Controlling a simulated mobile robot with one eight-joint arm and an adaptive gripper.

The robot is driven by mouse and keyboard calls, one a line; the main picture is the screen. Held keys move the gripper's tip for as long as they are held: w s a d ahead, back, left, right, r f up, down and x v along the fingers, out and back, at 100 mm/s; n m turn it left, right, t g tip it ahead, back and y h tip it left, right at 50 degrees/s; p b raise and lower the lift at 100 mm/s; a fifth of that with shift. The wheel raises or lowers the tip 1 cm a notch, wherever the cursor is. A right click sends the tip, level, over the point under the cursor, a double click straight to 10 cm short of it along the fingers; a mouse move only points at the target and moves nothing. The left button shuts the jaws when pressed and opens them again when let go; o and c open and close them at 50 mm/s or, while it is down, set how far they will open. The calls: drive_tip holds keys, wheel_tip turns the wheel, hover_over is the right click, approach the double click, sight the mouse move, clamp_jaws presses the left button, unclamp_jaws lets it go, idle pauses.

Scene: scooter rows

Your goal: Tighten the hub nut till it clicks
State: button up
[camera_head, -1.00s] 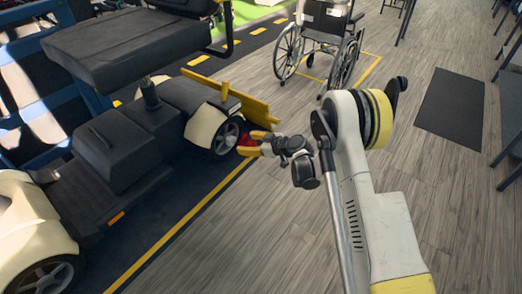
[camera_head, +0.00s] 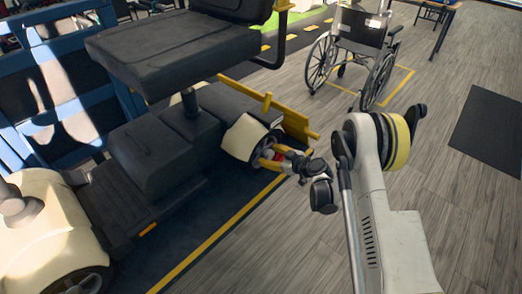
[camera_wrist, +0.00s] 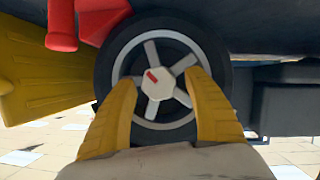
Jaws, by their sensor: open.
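The hub nut (camera_wrist: 158,83) is a pale hexagonal piece with a red mark, at the centre of a spoked wheel (camera_wrist: 110,85) in the wrist view. The wheel belongs to the scooter (camera_head: 150,160) on the left of the head view, under a cream fender. My gripper (camera_wrist: 160,90) has two yellow fingers spread apart, one low on each side of the nut. The wrist view does not show contact with the nut. In the head view my gripper (camera_head: 272,158) is at the wheel and hides the nut.
A yellow bar (camera_head: 285,115) runs behind the wheel. A red part (camera_wrist: 62,25) hangs at the upper left of the wrist view. A wheelchair (camera_head: 355,50) stands at the back. Grey floor to the right is open, with a dark mat (camera_head: 490,130).

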drive_tip(key=shift+w, duration=0.1)
drive_tip(key=shift+d, duration=0.1)
drive_tip(key=c, duration=1.2)
drive_tip(key=m+g+y, duration=0.1)
drive_tip(key=m, duration=0.1)
drive_tip(key=m+g+y, duration=0.1)
drive_tip(key=m, duration=0.1)
drive_tip(key=shift+d+m, duration=0.1)
drive_tip(key=shift+m, duration=0.2)
drive_tip(key=m+g+y, duration=0.1)
drive_tip(key=m, duration=0.1)
drive_tip(key=m+g+y, duration=0.1)
drive_tip(key=m, duration=0.1)
drive_tip(key=shift+w, duration=0.1)
